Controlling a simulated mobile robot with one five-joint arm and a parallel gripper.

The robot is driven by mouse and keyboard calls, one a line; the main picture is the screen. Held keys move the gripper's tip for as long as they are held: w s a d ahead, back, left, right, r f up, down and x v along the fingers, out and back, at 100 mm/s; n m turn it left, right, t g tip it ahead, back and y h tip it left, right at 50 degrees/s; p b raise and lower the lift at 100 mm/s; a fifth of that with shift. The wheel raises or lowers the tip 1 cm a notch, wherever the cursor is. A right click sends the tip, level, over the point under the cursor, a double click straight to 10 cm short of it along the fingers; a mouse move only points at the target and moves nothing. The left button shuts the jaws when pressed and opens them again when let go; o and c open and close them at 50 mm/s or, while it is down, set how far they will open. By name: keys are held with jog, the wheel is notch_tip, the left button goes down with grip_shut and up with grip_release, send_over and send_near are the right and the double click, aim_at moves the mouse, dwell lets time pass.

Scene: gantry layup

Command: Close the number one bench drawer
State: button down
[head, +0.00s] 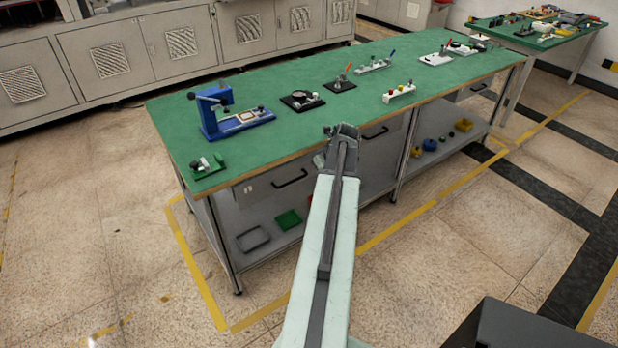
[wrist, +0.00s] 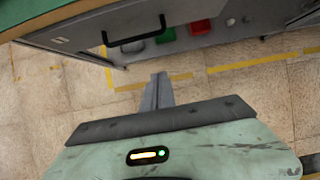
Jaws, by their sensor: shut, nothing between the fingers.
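A grey drawer front with a black bar handle (head: 290,178) and a small pale label sits under the left end of the green-topped bench (head: 300,135). I cannot read the label or tell how far this drawer stands out. In the wrist view a drawer front with a black handle (wrist: 133,33) and a pale label shows at the upper left. My gripper (wrist: 159,78) is shut and empty, apart from that handle and below it in the wrist picture. In the head view my arm covers part of the bench front, and the fingers cannot be made out.
A second drawer with a black handle (head: 375,132) is right of my arm, and another (head: 478,87) is at the far end. The lower shelf holds a grey tray (head: 253,238) and a green bin (head: 288,219). Yellow floor tape (head: 200,270) borders the bench; the floor in front is clear.

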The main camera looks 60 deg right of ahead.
jog(key=w+d+f+b, duration=0.3)
jog(key=w+f+b, duration=0.5)
jog(key=shift+d+f, duration=0.25)
jog(key=shift+d, duration=0.05)
